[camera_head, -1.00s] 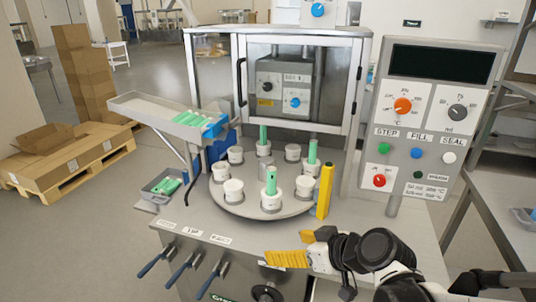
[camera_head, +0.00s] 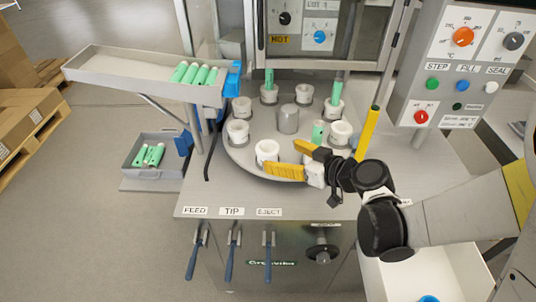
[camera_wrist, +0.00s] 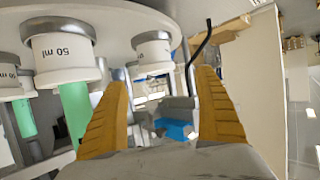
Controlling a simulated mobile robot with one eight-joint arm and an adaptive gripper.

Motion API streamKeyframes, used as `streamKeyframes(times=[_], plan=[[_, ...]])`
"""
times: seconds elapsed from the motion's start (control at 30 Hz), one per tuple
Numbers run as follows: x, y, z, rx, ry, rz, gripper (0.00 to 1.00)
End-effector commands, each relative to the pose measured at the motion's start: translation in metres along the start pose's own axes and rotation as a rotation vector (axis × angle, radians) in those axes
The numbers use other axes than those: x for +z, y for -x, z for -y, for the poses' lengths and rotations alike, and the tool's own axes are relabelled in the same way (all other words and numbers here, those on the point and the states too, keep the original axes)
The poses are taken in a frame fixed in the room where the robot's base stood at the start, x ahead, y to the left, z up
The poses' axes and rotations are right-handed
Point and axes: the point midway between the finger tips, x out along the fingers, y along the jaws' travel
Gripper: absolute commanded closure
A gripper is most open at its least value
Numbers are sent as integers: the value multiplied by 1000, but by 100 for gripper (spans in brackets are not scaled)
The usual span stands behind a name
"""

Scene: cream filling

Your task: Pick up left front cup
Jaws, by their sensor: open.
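White 50 ml cups stand in a ring on the round grey turntable (camera_head: 240,158). The front cup (camera_head: 266,152) is empty of any tube, and another white cup (camera_head: 237,131) stands to its left. My gripper (camera_head: 281,157) has yellow fingers, spread apart and empty, close to the right of the front cup. In the wrist view the scene is upside down. A cup (camera_wrist: 152,46) shows ahead between the open fingers (camera_wrist: 160,78), apart from them. A nearer cup (camera_wrist: 62,52), with a green tube below it in the picture, is at left.
A green tube (camera_head: 318,133) and a cup (camera_head: 340,132) stand behind my gripper. A yellow post (camera_head: 367,132) rises at the turntable's right. A chute (camera_head: 150,78) with green tubes and a small grey bin (camera_head: 158,158) are at left. The bench front (camera_head: 300,205) is clear.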

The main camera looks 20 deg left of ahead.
Motion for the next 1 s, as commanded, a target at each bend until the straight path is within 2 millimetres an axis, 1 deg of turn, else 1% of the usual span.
streamKeyframes(times=[0.03,0.1,0.27,0.5,0.6,0.77,0.87,0.9,0.97,1.0], plan=[[2,-10,0,-1,1,0,18],[1,-19,0,-1,0,0,18],[0,-30,-2,0,0,0,18],[-2,-68,-7,-1,1,0,18],[-3,-73,-8,0,-1,0,18],[-4,-72,-8,1,-2,0,18],[-4,-72,-8,1,-1,0,45],[-4,-72,-8,1,-1,0,57],[-4,-72,-8,1,-1,0,76],[-4,-72,-8,1,-1,0,79]])
